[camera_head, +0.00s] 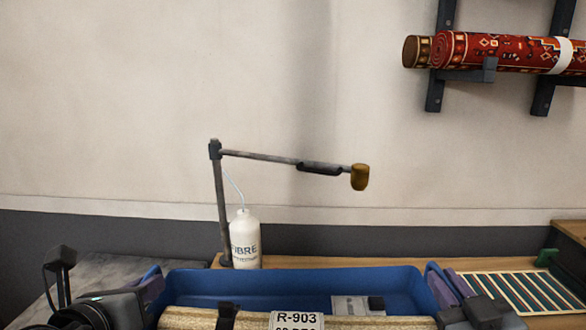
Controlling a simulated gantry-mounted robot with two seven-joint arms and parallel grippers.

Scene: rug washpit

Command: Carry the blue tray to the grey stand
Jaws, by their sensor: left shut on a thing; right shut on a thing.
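The blue tray (290,280) spans the bottom middle of the head view, and its near side is cut off. A rolled beige rug (185,318) with a dark strap and an R-903 label lies in it or across its front; I cannot tell which. A small grey-white item (350,305) also sits in the tray. My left gripper (152,283) is shut on the tray's left end. My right gripper (438,283) is shut on its right end. A grey-topped surface (125,268) lies at the left; I cannot tell whether it is the grey stand.
Behind the tray, a wooden bench (300,262) carries a white FIBRE bottle (245,240) and a post with a jointed arm (270,157) reaching right. A slatted rack (515,292) lies right. A red rolled rug (505,52) rests on wall brackets.

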